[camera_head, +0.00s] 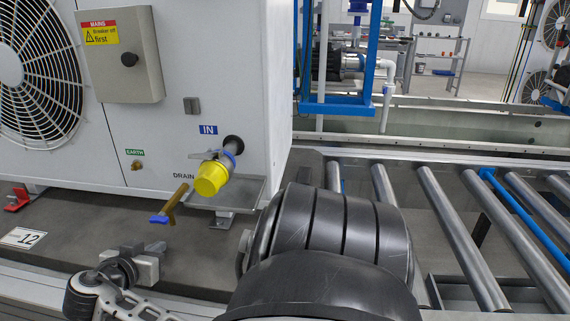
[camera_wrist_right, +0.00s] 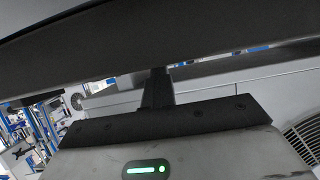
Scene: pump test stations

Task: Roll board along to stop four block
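In the head view, the board (camera_head: 70,222) is a dark grey slab under a large white unit (camera_head: 200,80). It carries a white "12" label (camera_head: 23,237). My black right arm covers its front right part. Metal rollers (camera_head: 455,235) continue to the right. I cannot pick out a stop four block or its marking. In the wrist view, my right gripper (camera_wrist_right: 158,88) has its fingers together in one dark post at the middle, with no gap showing. The post meets or overlaps a wide dark band; contact is unclear.
A yellow-capped pipe (camera_head: 212,177) and a blue-handled brass valve (camera_head: 172,208) stick out from the unit. A blue frame (camera_head: 340,107) stands behind. The visible rollers at right are bare.

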